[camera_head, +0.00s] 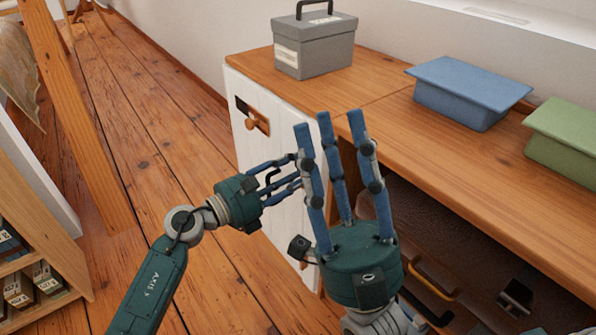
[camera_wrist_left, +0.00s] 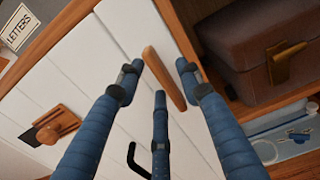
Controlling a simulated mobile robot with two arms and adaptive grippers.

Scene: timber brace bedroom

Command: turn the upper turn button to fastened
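A white plank door (camera_head: 243,85) is on the front of the wooden cabinet. In the left wrist view, a narrow wooden bar (camera_wrist_left: 165,80), seemingly a turn button, lies on the door, roughly parallel to its edge. My left gripper (camera_head: 298,170) is at the door; its fingertips in the wrist view (camera_wrist_left: 160,78) are spread around the bar. Whether they touch it I cannot tell. In the head view my fingers hide the bar. My right gripper (camera_head: 335,125) is open and empty, fingers upward, in front of the cabinet.
A wooden knob on a dark plate (camera_head: 251,122) and a black hook (camera_wrist_left: 135,160) are on the door. A grey box (camera_head: 313,50), blue box (camera_head: 467,95) and green box (camera_head: 565,140) stand on the cabinet top. A brown case (camera_wrist_left: 255,60) sits in the open compartment beside the door.

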